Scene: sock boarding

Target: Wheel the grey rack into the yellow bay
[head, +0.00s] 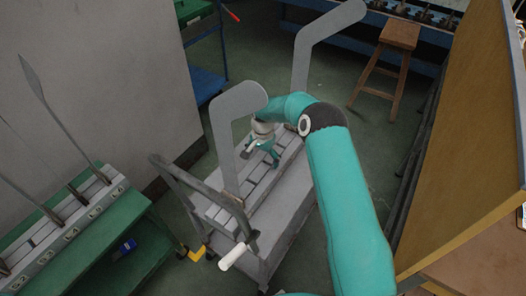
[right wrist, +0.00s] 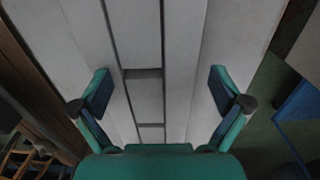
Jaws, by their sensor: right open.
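The grey rack (head: 283,217) stands on the floor in the middle of the head view. My right gripper (head: 262,153) is over the rack's slatted top between two boards. In the right wrist view its fingers (right wrist: 160,88) are open and apart, with grey slats beyond them. My left gripper is not in view.
A green bench (head: 112,232) with a slatted board holder stands at the left, beside a grey wall (head: 105,75). A wooden stool (head: 400,35) stands at the back. A yellow-brown panel (head: 462,130) closes off the right. Green floor is free between rack and stool.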

